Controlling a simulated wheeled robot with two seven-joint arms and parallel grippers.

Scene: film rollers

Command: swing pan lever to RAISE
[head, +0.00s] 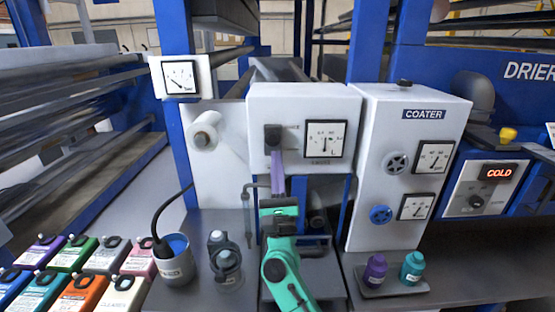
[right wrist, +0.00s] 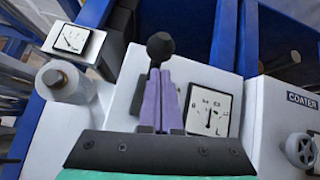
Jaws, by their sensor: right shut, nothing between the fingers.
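The pan lever (head: 272,135) is a dark handle on the front of the white middle box (head: 257,103). In the right wrist view the lever (right wrist: 160,46) shows a round black knob standing up just beyond the fingertips. My right gripper (head: 277,156) has purple fingers that point up at the lever from below. In the right wrist view the fingers of my right gripper (right wrist: 160,75) are together and empty, overlapping the lever's lower part. I cannot tell whether they touch it. The small lettering by the lever is too blurred to read. My left gripper is not in view.
A dial gauge (head: 326,138) sits right of the lever. The white COATER cabinet (head: 370,140) stands to the right, with purple (head: 375,270) and teal (head: 412,266) bottles below. A cup (head: 175,264) of blue liquid and several coloured containers (head: 82,255) stand at the left.

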